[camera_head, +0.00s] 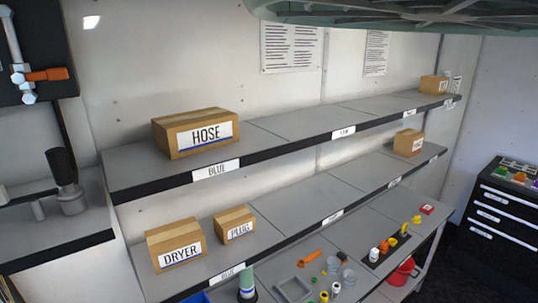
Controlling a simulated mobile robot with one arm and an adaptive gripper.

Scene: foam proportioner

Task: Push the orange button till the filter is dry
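I cannot make out an orange button or a filter for certain. A cardboard box labelled DRYER (176,245) stands on the middle shelf at the left. A pale green upright cylinder with a dark lower part (247,280) stands on the lower level at the bottom edge, partly cut off. Several small items in orange, yellow, white and red lie on the lower level, too small to tell apart, among them an orange tool-like piece (309,258). My gripper is not in view.
A HOSE box (196,134) sits on the top shelf and a PLUG box (234,224) on the middle one. An orange-handled valve (48,75) hangs at upper left above a grey counter (70,228). A black drawer cabinet (497,217) stands at right. Much shelf surface is bare.

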